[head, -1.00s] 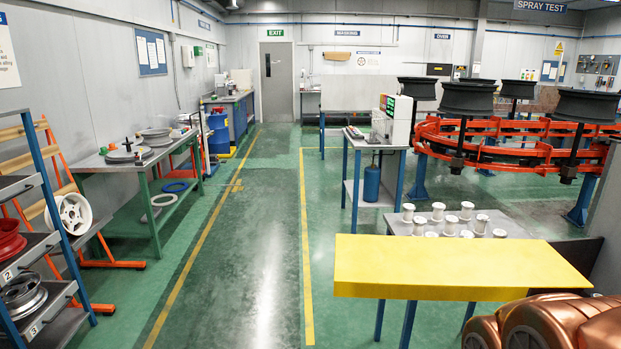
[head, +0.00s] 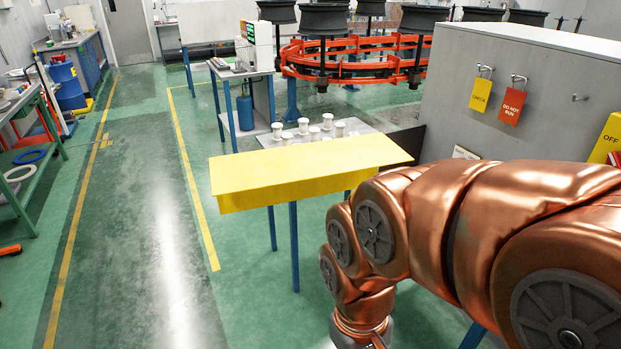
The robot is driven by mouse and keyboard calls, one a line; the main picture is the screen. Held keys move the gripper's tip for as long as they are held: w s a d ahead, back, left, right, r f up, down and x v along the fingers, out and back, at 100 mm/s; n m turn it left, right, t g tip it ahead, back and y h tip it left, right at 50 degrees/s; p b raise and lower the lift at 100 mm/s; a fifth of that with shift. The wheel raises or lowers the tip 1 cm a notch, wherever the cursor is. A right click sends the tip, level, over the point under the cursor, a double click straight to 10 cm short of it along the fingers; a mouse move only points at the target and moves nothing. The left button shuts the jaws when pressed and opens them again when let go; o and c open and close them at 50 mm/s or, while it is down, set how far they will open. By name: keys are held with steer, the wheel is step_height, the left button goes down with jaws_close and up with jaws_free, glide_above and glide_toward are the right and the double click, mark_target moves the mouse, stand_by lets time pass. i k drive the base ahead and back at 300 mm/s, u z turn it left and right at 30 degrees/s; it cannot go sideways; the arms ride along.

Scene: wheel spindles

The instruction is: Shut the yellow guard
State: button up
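The yellow guard (head: 300,168) is a flat panel with a folded front lip. It lies roughly level at the front of a small grey table with blue legs, and its right end is close to a grey cabinet. Whether it is hinged I cannot tell. My copper-coloured arm fills the lower right and passes in front of the guard's right side. My gripper is not in view; the arm's far end runs out of the bottom of the picture.
Several white spools (head: 314,127) stand on the table behind the guard. The grey cabinet (head: 560,75) carries a yellow CHECK tag (head: 481,95) and a red DO NOT RUN tag (head: 509,106). An orange conveyor (head: 350,62) stands behind. The green floor (head: 130,220) at left is clear.

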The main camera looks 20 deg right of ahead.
mark_target(264, 177)
steer(key=u, duration=0.7)
steer(key=i, duration=3.65)
steer(key=z, duration=5.45)
